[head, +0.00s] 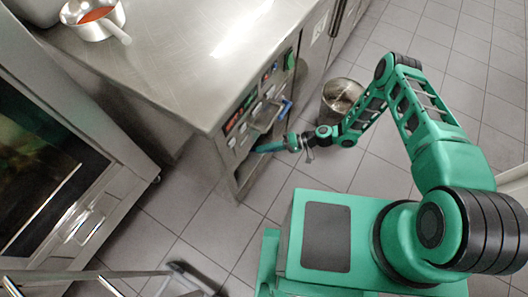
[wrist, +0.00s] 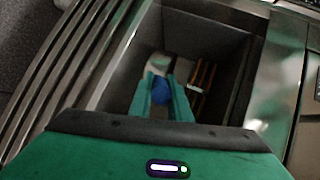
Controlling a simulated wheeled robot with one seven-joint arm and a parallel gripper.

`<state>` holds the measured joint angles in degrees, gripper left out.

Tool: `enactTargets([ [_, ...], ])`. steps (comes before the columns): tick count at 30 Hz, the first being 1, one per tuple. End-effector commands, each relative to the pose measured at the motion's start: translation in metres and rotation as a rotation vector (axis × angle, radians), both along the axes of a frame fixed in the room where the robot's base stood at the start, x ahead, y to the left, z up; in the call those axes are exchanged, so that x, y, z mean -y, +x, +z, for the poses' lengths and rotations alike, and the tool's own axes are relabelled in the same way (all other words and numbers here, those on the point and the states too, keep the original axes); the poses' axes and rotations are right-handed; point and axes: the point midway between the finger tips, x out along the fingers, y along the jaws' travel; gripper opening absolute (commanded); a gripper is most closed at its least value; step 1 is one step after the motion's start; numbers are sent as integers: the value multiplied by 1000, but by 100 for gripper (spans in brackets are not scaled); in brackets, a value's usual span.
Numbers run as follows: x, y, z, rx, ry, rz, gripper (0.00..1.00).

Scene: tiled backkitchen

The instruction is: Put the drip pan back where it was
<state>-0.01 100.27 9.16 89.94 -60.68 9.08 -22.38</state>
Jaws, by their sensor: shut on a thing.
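My gripper (head: 262,148) reaches to the lower front of the steel counter unit, at an opening under its control panel. In the wrist view my green fingers (wrist: 168,93) point into a grey, box-like recess (wrist: 205,30). They are shut on a small blue piece (wrist: 160,90). Whitish and brown striped shapes lie beyond the fingers, too dark to name. I cannot make out the drip pan for certain, nor whether the blue piece belongs to it.
The steel counter (head: 190,50) carries a saucepan (head: 94,18) with red contents. Its panel has a blue lever (head: 286,106) above my gripper. A metal pot (head: 341,95) stands on the floor beside my arm. An oven (head: 45,165) is at left.

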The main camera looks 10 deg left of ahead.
Motion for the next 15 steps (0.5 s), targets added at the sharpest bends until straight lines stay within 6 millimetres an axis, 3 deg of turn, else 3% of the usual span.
enactTargets([
  [6, -1, -1, -24, -1, 2, 1, 0],
  [15, -1, 0, -25, -1, 2, 1, 0],
])
